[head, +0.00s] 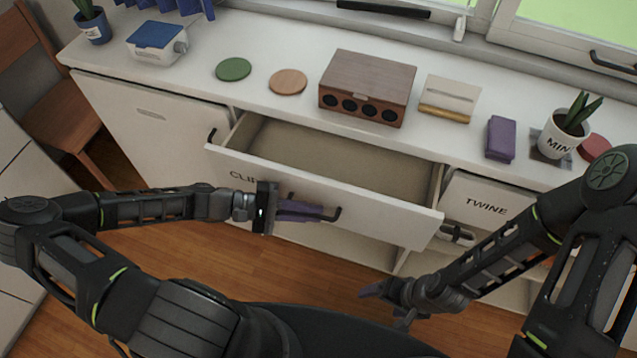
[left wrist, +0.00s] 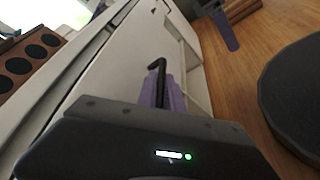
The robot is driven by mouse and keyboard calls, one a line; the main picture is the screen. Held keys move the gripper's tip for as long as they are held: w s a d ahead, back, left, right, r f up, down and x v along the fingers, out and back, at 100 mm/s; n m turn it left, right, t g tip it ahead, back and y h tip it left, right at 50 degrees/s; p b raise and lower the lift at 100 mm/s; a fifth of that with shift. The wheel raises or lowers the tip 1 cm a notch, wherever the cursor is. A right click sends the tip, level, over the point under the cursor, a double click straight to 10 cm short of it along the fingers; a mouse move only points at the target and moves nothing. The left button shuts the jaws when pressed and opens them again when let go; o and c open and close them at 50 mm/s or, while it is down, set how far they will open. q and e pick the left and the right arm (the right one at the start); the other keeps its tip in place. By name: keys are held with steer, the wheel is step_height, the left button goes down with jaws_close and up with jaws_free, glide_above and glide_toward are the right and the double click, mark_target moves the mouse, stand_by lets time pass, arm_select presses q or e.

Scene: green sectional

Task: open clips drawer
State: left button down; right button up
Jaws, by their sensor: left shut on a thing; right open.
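The clips drawer (head: 390,213) is pulled out from the white cabinet in the head view, and its inside looks empty. Its front reads "CLI", the rest of the word hidden by my left gripper. My left gripper (head: 305,211) is shut on the dark drawer handle (head: 333,214); the handle also shows between the purple fingers in the left wrist view (left wrist: 158,66). My right gripper (head: 385,303) is open and empty, low in front of the cabinet, apart from the drawer.
On the counter stand a wooden speaker box (head: 367,84), a green disc (head: 233,69), a purple block (head: 500,138) and a potted plant (head: 564,133). A TWINE drawer (head: 487,204) is to the right. A wooden chair (head: 60,90) stands at left. Wooden floor lies in front.

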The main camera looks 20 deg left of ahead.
arm_select(q)
steer(key=s+p, duration=0.1)
steer(key=s, duration=0.5)
steer(key=shift+s+a+p, duration=0.25)
steer(key=shift+s+p, duration=0.05)
steer(key=shift+p, duration=0.1)
steer(key=c, duration=1.8)
jaws_free()
steer(key=shift+o, duration=0.2)
steer(key=b+v, duration=0.1)
steer(key=v, duration=0.7)
